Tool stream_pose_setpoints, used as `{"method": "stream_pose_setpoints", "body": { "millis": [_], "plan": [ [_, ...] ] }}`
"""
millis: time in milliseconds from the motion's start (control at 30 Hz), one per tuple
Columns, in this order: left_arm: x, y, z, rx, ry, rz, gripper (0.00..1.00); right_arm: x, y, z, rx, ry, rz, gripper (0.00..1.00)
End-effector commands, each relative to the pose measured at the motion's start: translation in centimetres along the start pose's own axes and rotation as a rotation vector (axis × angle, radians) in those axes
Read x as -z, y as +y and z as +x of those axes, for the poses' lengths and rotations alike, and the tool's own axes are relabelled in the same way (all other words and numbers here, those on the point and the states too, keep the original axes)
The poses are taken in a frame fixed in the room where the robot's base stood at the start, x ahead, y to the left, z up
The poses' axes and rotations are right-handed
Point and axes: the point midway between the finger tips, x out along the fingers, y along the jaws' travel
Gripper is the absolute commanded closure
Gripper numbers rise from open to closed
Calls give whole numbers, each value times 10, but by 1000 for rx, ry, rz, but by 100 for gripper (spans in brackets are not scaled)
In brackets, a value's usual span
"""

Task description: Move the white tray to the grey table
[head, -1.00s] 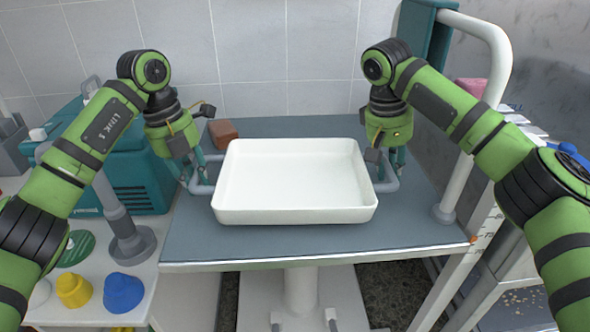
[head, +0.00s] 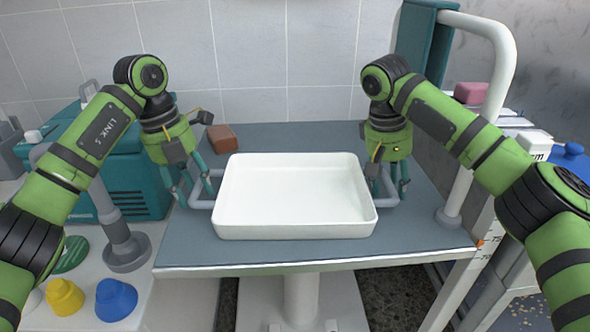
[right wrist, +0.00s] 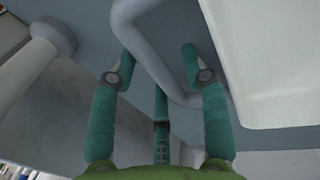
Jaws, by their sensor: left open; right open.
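The white tray (head: 295,225) is a shallow, empty rectangular tray with a grey bar handle at each short side. It sits level over the blue-grey table top (head: 310,252); it appears to rest on it. My left gripper (head: 190,190) is open at the left handle (head: 205,203), fingers pointing down. My right gripper (head: 390,188) is open at the right handle (head: 389,202). In the right wrist view the right gripper's fingers (right wrist: 158,65) stand apart with the handle bar (right wrist: 150,60) passing between them, and the tray wall (right wrist: 265,110) is at the right.
A brown block (head: 222,138) lies behind the tray's left corner. A teal machine (head: 120,170) and yellow (head: 64,297) and blue (head: 117,298) knobbed objects stand on the white counter at left. A white curved post (head: 466,170) rises at the table's right edge.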

Motion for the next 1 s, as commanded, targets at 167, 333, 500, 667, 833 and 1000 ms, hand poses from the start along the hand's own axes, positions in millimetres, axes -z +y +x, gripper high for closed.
{"method": "stream_pose_setpoints", "body": {
  "millis": [167, 333, 500, 667, 833, 1000],
  "plan": [
    [0, 0, -41, -2, -6, -2, 53, 0, 0, 0, 0, 0, -1, 53],
    [0, 0, -74, -4, -3, -3, 53, 0, 0, 0, 0, 0, -1, 53],
    [0, 0, -95, -3, -1, -2, 53, 0, 0, 0, 0, 0, -1, 53],
    [0, 0, -103, -2, 0, -1, 53, 0, 0, -3, 0, 1, -1, 53],
    [0, 0, -104, -2, 1, 0, 53, 1, 0, -24, -2, 5, 1, 53],
    [0, 0, -104, -2, 1, -1, 53, 0, 0, -61, -2, 6, 2, 53]
  ]
}}
